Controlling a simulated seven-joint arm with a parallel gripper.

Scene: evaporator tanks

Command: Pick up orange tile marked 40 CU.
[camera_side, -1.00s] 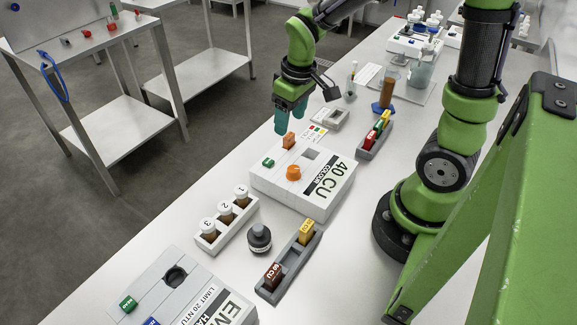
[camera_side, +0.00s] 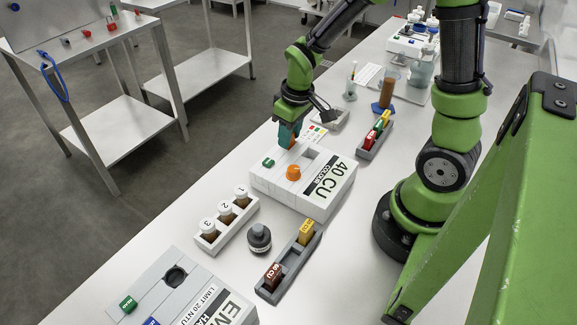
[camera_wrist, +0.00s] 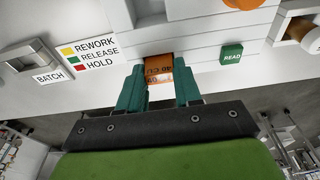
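The orange tile (camera_side: 293,143) stands at the back edge of the white colour instrument (camera_side: 325,195), which is labelled 40 CU. In the wrist view the tile (camera_wrist: 158,70) shows part of a dark "40 C" mark. My gripper (camera_side: 288,136) is low over the tile, with its green fingers pointing down. In the wrist view the gripper's fingers (camera_wrist: 160,82) lie against both sides of the tile, with no clear gap. The tile's lower end is hidden at the instrument.
A green READ button (camera_wrist: 231,53) and an orange knob (camera_side: 293,173) are near the tile. A grey rack (camera_side: 375,140) with coloured tiles stands to the right. Vials (camera_side: 225,213) and a black-capped bottle (camera_side: 259,238) are in front.

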